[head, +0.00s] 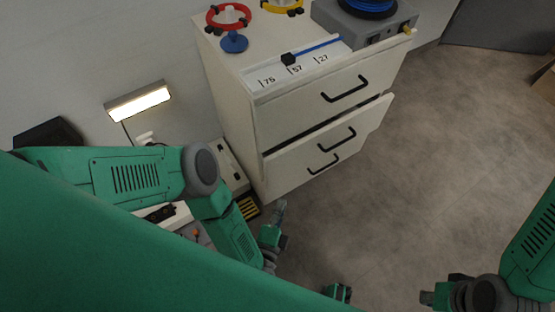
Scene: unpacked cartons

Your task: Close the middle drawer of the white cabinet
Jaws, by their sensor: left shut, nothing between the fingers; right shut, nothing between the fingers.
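The white cabinet (228,105) stands at the upper middle of the head view, with its drawer fronts facing right and down. The middle drawer (365,123) has a black handle and is pulled out a little; a dark gap shows above its front. The top drawer (300,105) looks shut. The bottom drawer's handle (323,165) shows below, partly overlapped by the middle drawer. My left gripper (280,210) is shut and empty, below and left of the drawers, apart from them. My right gripper (427,298) is shut and empty at the lower right, well away from the cabinet.
A lit lamp (138,101) is on the left wall. Grey floor (440,160) is clear to the right.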

